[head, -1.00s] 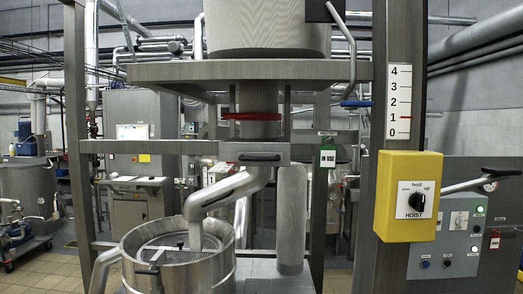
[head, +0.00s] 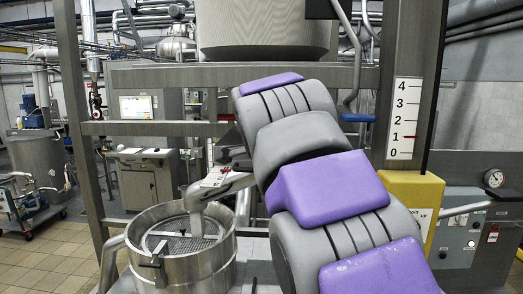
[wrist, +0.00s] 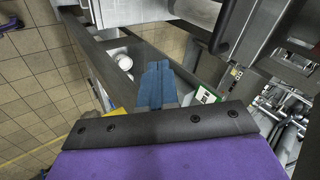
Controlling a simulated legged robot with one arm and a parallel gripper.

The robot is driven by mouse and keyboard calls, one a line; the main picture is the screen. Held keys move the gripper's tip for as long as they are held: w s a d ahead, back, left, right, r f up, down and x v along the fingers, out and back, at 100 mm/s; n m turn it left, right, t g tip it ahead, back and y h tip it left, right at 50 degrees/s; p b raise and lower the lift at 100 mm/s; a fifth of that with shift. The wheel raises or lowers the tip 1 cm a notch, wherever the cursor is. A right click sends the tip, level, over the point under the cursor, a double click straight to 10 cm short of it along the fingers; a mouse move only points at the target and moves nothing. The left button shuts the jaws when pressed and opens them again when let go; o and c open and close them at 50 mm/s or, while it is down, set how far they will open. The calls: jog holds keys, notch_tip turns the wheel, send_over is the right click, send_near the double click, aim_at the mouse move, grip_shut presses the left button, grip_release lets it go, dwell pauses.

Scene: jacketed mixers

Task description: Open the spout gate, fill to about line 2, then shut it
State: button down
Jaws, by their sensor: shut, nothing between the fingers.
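My arm crosses the head view and hides the spout gate and its handle. The spout pipe (head: 195,197) comes out from behind it and bends down into a round steel vessel (head: 178,258) with a mesh top. The scale (head: 404,118), numbered 0 to 4, shows its red marker (head: 403,137) near 1. In the wrist view my gripper (wrist: 157,70) has blue fingers together, with nothing between them. A dark bar handle (wrist: 229,28) on a grey metal part lies beyond them to the upper right, apart from the fingers. I cannot tell whether it is the gate's.
The yellow hoist box (head: 412,200) is partly behind my arm. A green-edged tag (wrist: 207,96) hangs close right of my fingers in the wrist view. Frame posts and crossbars (head: 150,128) surround the spout. Tiled floor (head: 55,255) is open at left.

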jog(key=w+a+r+m+t+p, duration=0.2)
jog(key=w+a+r+m, duration=0.15)
jog(key=r, duration=0.45)
jog(key=p+x, duration=0.1)
jog(key=x, duration=0.9)
jog(key=shift+a+f+y+p, duration=0.2)
jog(key=shift+a+y+p, duration=0.15)
jog(key=shift+a, duration=0.5)
jog(key=shift+s+n, duration=0.1)
jog(key=shift+n, duration=0.15)
jog(key=shift+w+d+p, duration=0.15)
jog(key=shift+w+p, duration=0.55)
jog(key=shift+w, duration=1.4)
jog(key=shift+r, duration=0.1)
jog(key=shift+s+r, duration=0.1)
